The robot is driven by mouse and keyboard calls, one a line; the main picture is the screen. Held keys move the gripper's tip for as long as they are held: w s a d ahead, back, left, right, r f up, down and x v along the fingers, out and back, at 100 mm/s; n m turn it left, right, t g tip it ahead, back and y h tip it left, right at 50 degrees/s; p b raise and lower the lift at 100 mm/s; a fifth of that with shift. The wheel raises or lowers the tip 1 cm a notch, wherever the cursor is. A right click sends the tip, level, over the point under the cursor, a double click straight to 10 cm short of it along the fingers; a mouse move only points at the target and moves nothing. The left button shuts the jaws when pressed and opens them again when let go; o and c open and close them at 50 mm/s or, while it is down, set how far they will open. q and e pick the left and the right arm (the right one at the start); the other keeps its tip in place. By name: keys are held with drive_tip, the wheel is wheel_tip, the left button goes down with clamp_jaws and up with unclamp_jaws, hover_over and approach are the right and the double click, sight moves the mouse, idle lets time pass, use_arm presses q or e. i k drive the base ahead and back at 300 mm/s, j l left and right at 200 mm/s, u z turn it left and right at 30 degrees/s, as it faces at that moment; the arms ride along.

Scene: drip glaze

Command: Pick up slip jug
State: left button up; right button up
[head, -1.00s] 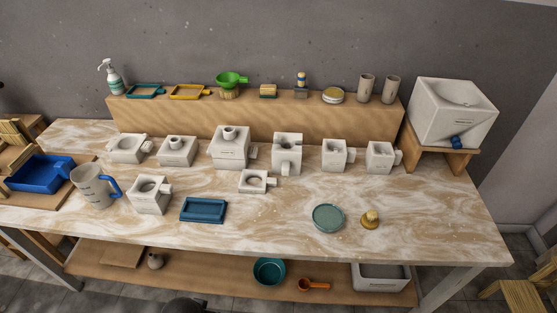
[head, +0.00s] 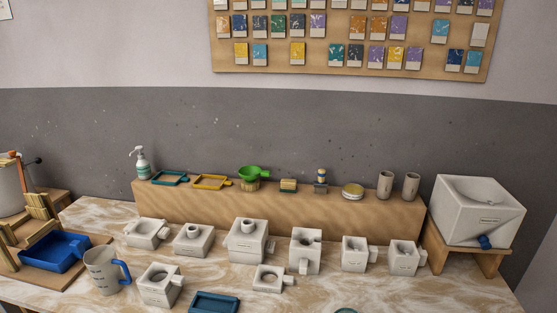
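The jug (head: 104,272), grey-white with a blue handle, stands upright on the left part of the marbled table. Its handle points right, and markings show faintly on its side. It stands just right of the blue tray (head: 62,252) and left of a white mould (head: 160,284). Neither of my grippers shows in the head view.
White moulds stand in a row along the table (head: 40,289), with a smaller one (head: 272,278) in front. A wooden shelf (head: 270,211) behind holds a soap bottle (head: 141,163), a green funnel (head: 254,173) and cups. A white basin (head: 478,212) stands on the right.

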sight(112, 272)
drive_tip(key=k+u, duration=0.1)
drive_tip(key=u, duration=1.25)
